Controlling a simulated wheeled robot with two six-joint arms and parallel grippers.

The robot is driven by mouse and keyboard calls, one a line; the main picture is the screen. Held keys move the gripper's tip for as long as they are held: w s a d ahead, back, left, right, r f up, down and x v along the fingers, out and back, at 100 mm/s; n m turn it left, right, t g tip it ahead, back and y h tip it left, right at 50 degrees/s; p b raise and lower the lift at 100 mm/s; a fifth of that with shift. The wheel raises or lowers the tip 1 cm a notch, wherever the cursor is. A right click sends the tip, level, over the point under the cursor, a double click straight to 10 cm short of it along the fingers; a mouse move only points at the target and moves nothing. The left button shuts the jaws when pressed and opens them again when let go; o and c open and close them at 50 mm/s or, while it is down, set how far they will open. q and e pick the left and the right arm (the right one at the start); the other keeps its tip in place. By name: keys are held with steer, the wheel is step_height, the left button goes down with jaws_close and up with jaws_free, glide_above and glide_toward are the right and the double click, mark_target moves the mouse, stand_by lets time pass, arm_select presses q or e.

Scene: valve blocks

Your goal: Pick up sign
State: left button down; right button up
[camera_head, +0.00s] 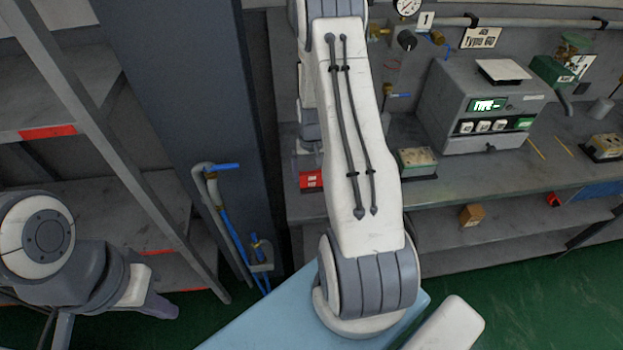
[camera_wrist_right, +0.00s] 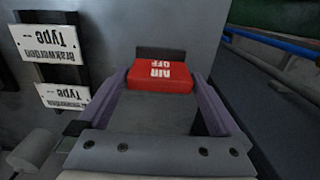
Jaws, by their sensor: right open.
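The red sign with white lettering "AIR OFF" (camera_wrist_right: 160,77) is in the right wrist view, against a dark backing on a grey surface. In the head view a small red sign (camera_head: 311,179) shows at the bench's left end, beside my right arm. My right gripper (camera_wrist_right: 159,88) is open, its two purple fingers on either side of the red sign in the picture. I cannot tell whether they touch it. In the head view my right arm hides most of that gripper. My left gripper (camera_head: 155,304) is low at the left, its fingers seen edge-on and unclear, away from the sign.
White "Type" signs (camera_wrist_right: 50,43) hang on a dark rack left of the red sign. A grey bench with a control box (camera_head: 485,105) stands at the right. A dark column (camera_head: 190,90) and shelving (camera_head: 75,205) stand left. Blue-handled pipes (camera_head: 215,190) are near the column's foot.

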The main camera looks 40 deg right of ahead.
steer(key=c, duration=1.1)
steer(key=shift+r, duration=0.1)
